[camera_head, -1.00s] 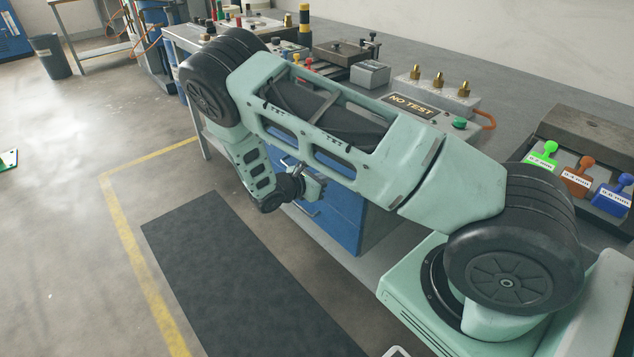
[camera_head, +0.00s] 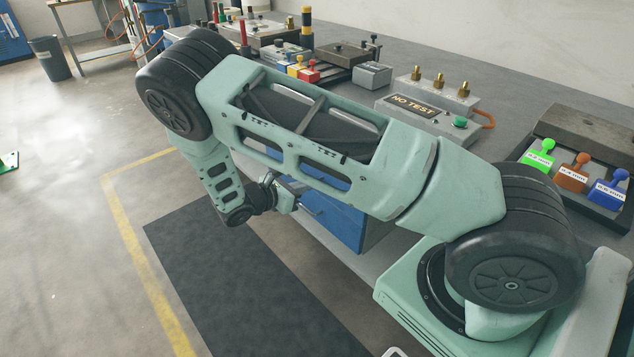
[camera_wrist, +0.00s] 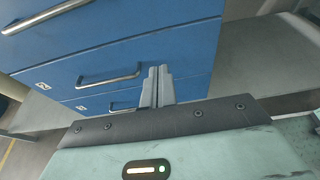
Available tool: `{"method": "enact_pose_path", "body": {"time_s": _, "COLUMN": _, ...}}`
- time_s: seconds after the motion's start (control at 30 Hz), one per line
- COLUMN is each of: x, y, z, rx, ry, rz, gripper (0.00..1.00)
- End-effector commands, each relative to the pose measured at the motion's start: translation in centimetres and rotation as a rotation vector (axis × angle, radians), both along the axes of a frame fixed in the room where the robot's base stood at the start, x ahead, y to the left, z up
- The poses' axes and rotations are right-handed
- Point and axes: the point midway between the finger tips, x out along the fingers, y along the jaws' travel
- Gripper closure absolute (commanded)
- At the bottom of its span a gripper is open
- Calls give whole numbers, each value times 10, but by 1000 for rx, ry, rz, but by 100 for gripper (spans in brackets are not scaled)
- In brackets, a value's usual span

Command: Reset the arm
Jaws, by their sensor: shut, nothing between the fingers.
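My gripper (camera_wrist: 157,86) is shut and empty in the wrist view, its two grey fingers together in front of a blue drawer cabinet (camera_wrist: 190,45). I cannot tell how far the fingertips are from the drawer fronts. In the head view my arm stretches from the lower right to the upper left, then bends down. The gripper end hangs beside the workbench (camera_head: 358,262), and the fingers are mostly hidden there.
The bench top holds a NO TEST box (camera_head: 420,112), a tray with green, orange and blue tagged pieces (camera_head: 575,168), and a grey vise-like block (camera_head: 343,52). A dark mat (camera_head: 235,280) covers the floor, with a yellow line (camera_head: 130,240) left of it.

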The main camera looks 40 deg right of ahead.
Motion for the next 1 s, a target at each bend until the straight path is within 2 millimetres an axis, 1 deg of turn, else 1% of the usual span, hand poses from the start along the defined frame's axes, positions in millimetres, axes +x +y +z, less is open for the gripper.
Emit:
{"method": "enact_pose_path", "body": {"time_s": 0.03, "x": 1, "y": 9, "z": 3, "rx": 1, "ry": -2, "rz": 3, "gripper": 100}}
{"method": "enact_pose_path", "body": {"time_s": 0.2, "x": -1, "y": 29, "z": 9, "rx": 1, "ry": 0, "rz": 1, "gripper": 100}}
{"method": "enact_pose_path", "body": {"time_s": 0.33, "x": -1, "y": 35, "z": 11, "rx": 0, "ry": 0, "rz": 0, "gripper": 100}}
{"method": "enact_pose_path", "body": {"time_s": 0.53, "x": -1, "y": 36, "z": 11, "rx": 0, "ry": 0, "rz": 0, "gripper": 100}}
{"method": "enact_pose_path", "body": {"time_s": 0.63, "x": -7, "y": 42, "z": 16, "rx": 40, "ry": -14, "rz": -26, "gripper": 100}}
{"method": "enact_pose_path", "body": {"time_s": 0.67, "x": -10, "y": 46, "z": 19, "rx": 64, "ry": -23, "rz": -40, "gripper": 100}}
{"method": "enact_pose_path", "body": {"time_s": 0.77, "x": -28, "y": 66, "z": 32, "rx": 179, "ry": -64, "rz": -117, "gripper": 100}}
{"method": "enact_pose_path", "body": {"time_s": 0.87, "x": -54, "y": 95, "z": 51, "rx": 331, "ry": -118, "rz": -218, "gripper": 100}}
{"method": "enact_pose_path", "body": {"time_s": 0.9, "x": -64, "y": 108, "z": 60, "rx": 393, "ry": -140, "rz": -255, "gripper": 100}}
{"method": "enact_pose_path", "body": {"time_s": 1.0, "x": -92, "y": 138, "z": 83, "rx": 536, "ry": -191, "rz": -350, "gripper": 100}}
